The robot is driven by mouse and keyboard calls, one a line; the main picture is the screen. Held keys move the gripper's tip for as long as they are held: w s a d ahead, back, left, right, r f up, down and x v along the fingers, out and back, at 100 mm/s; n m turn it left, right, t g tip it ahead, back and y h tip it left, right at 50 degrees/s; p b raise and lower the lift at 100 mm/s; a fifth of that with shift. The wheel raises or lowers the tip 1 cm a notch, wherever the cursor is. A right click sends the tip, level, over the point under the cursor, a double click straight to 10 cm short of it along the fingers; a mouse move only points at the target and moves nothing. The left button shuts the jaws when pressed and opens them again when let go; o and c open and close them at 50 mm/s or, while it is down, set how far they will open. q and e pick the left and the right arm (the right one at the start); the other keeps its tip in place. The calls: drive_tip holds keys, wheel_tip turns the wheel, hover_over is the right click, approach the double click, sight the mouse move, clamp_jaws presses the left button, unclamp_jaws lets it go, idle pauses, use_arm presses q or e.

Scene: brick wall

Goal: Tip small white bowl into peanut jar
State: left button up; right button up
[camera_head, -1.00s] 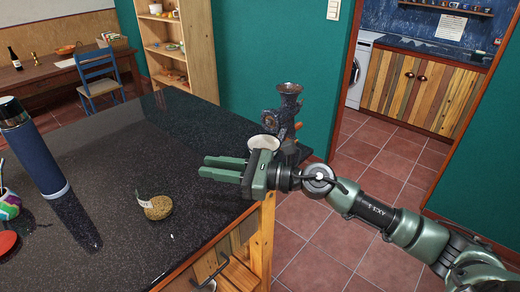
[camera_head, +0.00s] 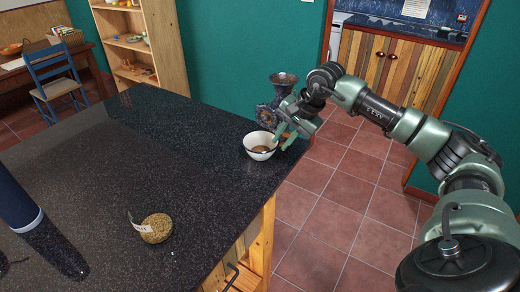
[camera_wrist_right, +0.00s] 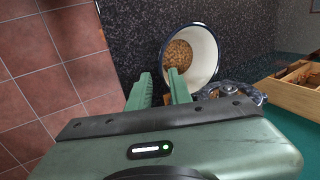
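The small white bowl (camera_head: 260,154) stands upright near the counter's right edge, with brown contents inside; it also shows in the right wrist view (camera_wrist_right: 208,80). My right gripper (camera_head: 283,136) is at the bowl's right rim, pointing down. In the right wrist view its fingers (camera_wrist_right: 159,88) are apart, one over the bowl's inside and one outside, with the rim between them. I cannot tell whether they touch it. A low round jar (camera_head: 157,229) filled with tan bits, with a pale tag, stands nearer on the counter; it looks like the peanut jar. My left gripper is not in view.
A dark metal grinder (camera_head: 276,103) stands right behind the bowl, close to my right gripper. A tall blue bottle (camera_head: 14,203) stands at the left. The dark counter (camera_head: 130,150) is clear between bowl and jar.

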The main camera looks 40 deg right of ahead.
drive_tip(key=shift+x, duration=0.9)
drive_tip(key=shift+w+a+f+b, duration=0.15)
drive_tip(key=shift+w+f+b, duration=0.1)
drive_tip(key=shift+f+b, duration=0.35)
drive_tip(key=shift+w+f, duration=0.15)
drive_tip(key=shift+f, duration=0.1)
drive_tip(key=shift+w+a+f, duration=0.1)
drive_tip(key=shift+f, duration=0.2)
drive_tip(key=shift+w+f, duration=0.15)
drive_tip(key=shift+f, duration=0.05)
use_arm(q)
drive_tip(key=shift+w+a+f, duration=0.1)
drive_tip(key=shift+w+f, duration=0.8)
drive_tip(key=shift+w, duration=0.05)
use_arm(e)
clamp_jaws()
drive_tip(key=shift+r, duration=0.1)
